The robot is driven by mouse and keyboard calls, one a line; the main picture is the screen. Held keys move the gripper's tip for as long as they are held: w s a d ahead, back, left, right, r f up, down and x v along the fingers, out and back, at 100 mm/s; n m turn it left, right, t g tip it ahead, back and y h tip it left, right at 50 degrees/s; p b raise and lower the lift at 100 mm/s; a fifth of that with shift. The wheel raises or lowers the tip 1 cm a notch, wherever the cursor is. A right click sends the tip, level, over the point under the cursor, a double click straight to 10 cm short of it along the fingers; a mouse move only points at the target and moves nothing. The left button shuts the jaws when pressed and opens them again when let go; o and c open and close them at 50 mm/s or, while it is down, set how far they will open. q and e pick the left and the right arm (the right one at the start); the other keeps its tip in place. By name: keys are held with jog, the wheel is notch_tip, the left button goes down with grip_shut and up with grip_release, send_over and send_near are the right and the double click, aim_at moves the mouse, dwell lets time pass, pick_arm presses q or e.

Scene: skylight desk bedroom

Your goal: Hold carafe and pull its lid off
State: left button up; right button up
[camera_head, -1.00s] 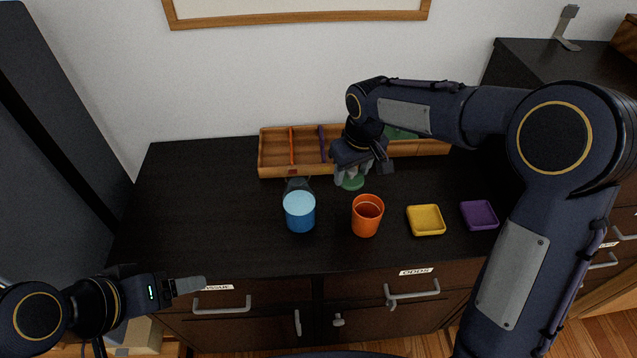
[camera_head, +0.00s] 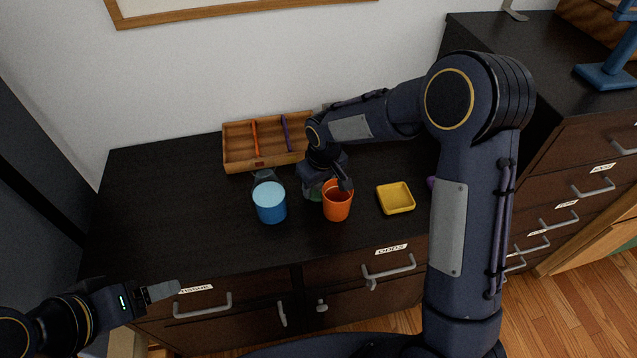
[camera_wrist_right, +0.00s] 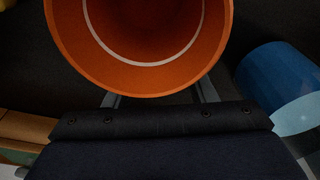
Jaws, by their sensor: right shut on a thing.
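No thing is plainly a lidded carafe. A blue round vessel (camera_head: 270,207) with a flat pale-blue top stands upright on the dark desk; I cannot tell whether that top is a lid. A dark grey shape (camera_head: 265,176) is just behind it. My right gripper (camera_head: 339,186) is low at the far side of an open orange cup (camera_head: 337,208). In the right wrist view, the orange cup (camera_wrist_right: 145,75) fills the space at the fingers, which are shut on it; its rim hides their tips. My left gripper (camera_head: 164,290) is at the desk's front left, empty, seen side-on.
A yellow square dish (camera_head: 396,198) stands right of the orange cup. A wooden divided tray (camera_head: 236,148) is at the back. The desk's left part is clear; drawer handles line its front.

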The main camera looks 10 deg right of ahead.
jog(key=o, duration=1.1)
jog(key=shift+f, duration=0.1)
notch_tip(320, 180, up, 12)
jog(key=s, duration=0.2)
jog(key=s+d+r+m+t+y, duration=0.1)
jog(key=s+d+r, duration=0.2)
jog(key=s+d, duration=0.15)
jog(key=s+d+r+m+y, duration=0.1)
jog(key=s+d+r+m, duration=0.15)
jog(key=s, duration=0.35)
jog(key=s+m+t, duration=0.1)
jog(key=s, duration=0.4)
jog(key=s+d+f+t, duration=0.1)
jog(key=s, duration=0.4)
jog(key=s+m+t+y, duration=0.1)
jog(key=s, duration=0.3)
jog(key=shift+s+d+f+m, duration=0.25)
jog(key=shift+s+f+m, duration=0.1)
jog(key=shift+s+f, duration=0.05)
